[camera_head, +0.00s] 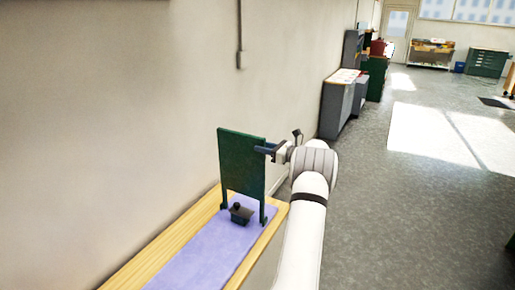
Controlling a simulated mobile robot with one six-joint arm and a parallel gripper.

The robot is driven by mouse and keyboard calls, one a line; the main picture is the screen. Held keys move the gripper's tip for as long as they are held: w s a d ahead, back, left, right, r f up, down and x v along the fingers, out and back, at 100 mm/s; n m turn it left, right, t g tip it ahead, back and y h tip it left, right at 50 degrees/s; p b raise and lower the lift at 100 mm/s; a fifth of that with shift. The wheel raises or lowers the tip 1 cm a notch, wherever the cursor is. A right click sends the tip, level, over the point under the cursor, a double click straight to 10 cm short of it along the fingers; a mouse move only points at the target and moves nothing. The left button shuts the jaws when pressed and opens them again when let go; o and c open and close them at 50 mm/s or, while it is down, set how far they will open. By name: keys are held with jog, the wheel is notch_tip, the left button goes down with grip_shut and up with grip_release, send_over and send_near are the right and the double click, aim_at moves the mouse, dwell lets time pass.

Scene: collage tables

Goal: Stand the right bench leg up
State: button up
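A dark green panel (242,165) with short feet at its lower corners stands upright on the table. It looks like the bench leg, but I cannot tell whether it is the right one. My gripper (266,149) is at the panel's upper right edge, with a dark blue finger overlapping that edge. The view does not show whether the fingers are closed on the panel or just beside it. A small dark block with a round knob (240,213) sits at the panel's base, between its feet.
The narrow wooden table (162,252) has a purple mat (204,256) along its middle, clear in front of the panel. A plain wall (90,110) runs close along the left. Grey cabinets (337,105) stand behind, and open floor (400,210) lies to the right.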

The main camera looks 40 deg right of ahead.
jog(key=v, duration=0.5)
jog(key=shift+b, duration=0.4)
jog(key=shift+w, duration=0.15)
